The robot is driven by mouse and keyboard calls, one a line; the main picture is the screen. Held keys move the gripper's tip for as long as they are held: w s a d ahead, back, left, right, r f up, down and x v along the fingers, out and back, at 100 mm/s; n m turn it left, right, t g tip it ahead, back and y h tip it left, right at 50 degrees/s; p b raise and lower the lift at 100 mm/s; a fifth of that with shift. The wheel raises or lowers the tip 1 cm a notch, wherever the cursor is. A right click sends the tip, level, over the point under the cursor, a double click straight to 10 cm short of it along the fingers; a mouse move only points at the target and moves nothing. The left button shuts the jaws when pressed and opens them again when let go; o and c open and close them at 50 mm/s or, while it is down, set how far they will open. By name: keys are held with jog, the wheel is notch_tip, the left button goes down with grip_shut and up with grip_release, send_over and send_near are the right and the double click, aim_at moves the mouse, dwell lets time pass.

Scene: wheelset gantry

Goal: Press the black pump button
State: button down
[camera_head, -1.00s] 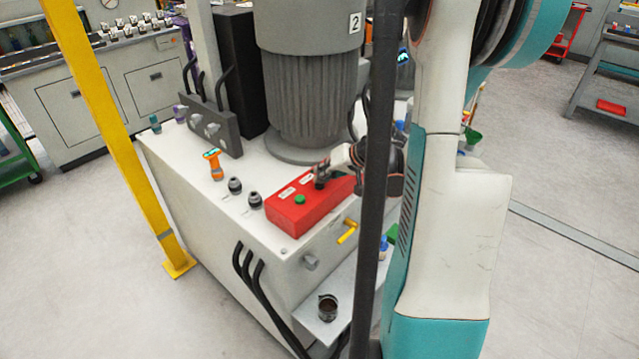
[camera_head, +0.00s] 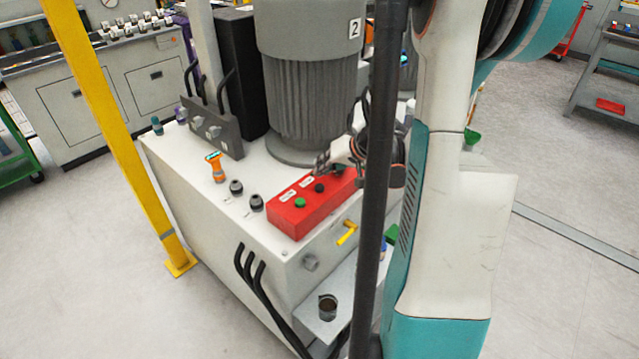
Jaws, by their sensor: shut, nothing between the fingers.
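The red control box (camera_head: 297,219) sits on the white cabinet top in front of the grey motor. A green button (camera_head: 300,203) is on its left part and the black pump button (camera_head: 319,188) is to the right of it, now in plain sight. My gripper (camera_head: 319,168) is shut and empty. Its fingertips are just behind and above the black button in the picture, apart from it as far as I can tell. Part of the wrist is hidden behind a dark vertical post.
The grey motor (camera_head: 308,95) stands behind the box. The dark post (camera_head: 378,200) crosses in front of my arm. An orange-handled item (camera_head: 216,170) and two dark knobs stand left of the box. A yellow lever (camera_head: 347,233) juts from the cabinet front. A yellow post (camera_head: 115,130) stands at left.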

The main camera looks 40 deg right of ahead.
jog(key=shift+r+p, duration=0.8)
jog(key=shift+r, duration=0.6)
